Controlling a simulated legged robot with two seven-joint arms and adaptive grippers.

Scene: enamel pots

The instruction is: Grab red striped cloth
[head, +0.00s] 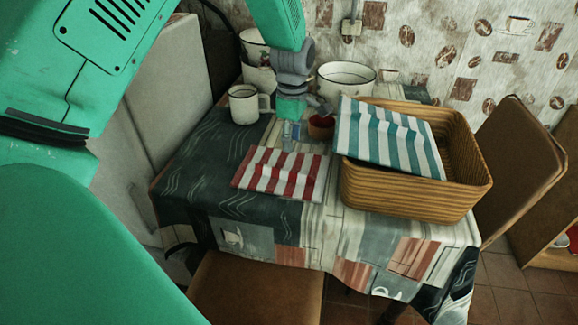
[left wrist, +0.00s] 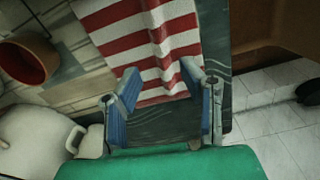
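The red and white striped cloth (head: 280,174) lies rumpled on the table near its front edge, left of the basket. It also shows in the left wrist view (left wrist: 140,30), with a raised fold running through it. My left gripper (head: 291,135) is just behind the cloth, pointing down. In the left wrist view its two blue fingers (left wrist: 160,76) are spread apart with nothing held between them. The fingertips overlap the cloth's edge in that view; I cannot tell whether they touch it. My right gripper is not in view.
A wicker basket (head: 405,199) with a teal striped cloth (head: 388,137) over it stands on the table (head: 212,160). A white mug (head: 244,105), a small red-brown bowl (head: 320,128) and a white enamel pot (head: 346,77) stand close around my left gripper. A chair (head: 518,165) is at right.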

